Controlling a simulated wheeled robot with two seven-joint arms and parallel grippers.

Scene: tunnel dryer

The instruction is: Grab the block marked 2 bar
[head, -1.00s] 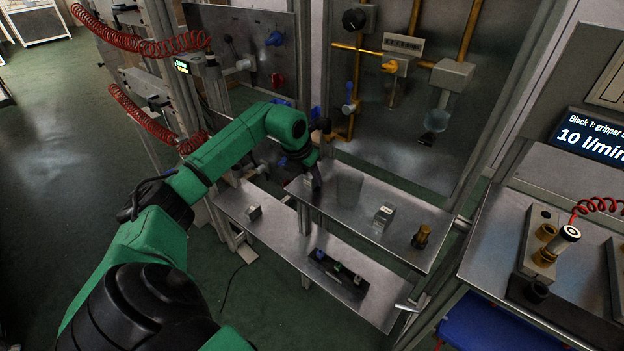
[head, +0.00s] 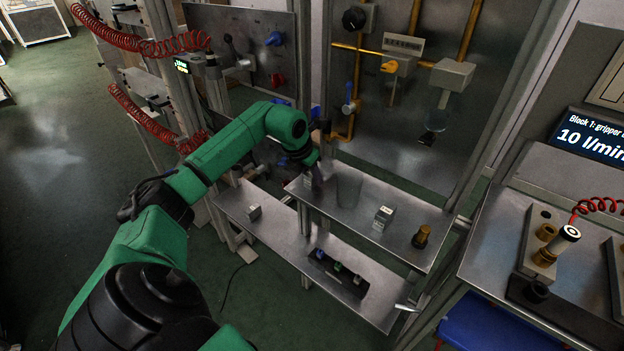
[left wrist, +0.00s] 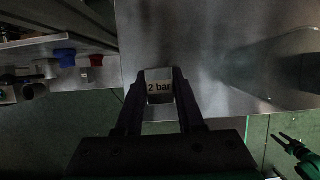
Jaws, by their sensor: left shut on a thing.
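The block marked 2 bar (left wrist: 159,87) is a small pale block with black lettering, seen between my fingers in the left wrist view. My left gripper (left wrist: 160,80) is shut on it, one dark finger on each side. In the head view my left gripper (head: 317,181) is at the left end of the upper metal shelf (head: 400,243). I cannot tell whether the block rests on the shelf or is just clear of it. A green arm of mine with dark fingers (left wrist: 287,140) shows small at the lower right of the wrist view; its opening is unclear.
Another small pale block (head: 383,217) and a brass fitting (head: 421,237) stand further right on the upper shelf. A clear cylinder (head: 348,190) stands close to my left gripper. The lower shelf (head: 285,240) holds a small block (head: 254,213) and a dark holder (head: 338,270).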

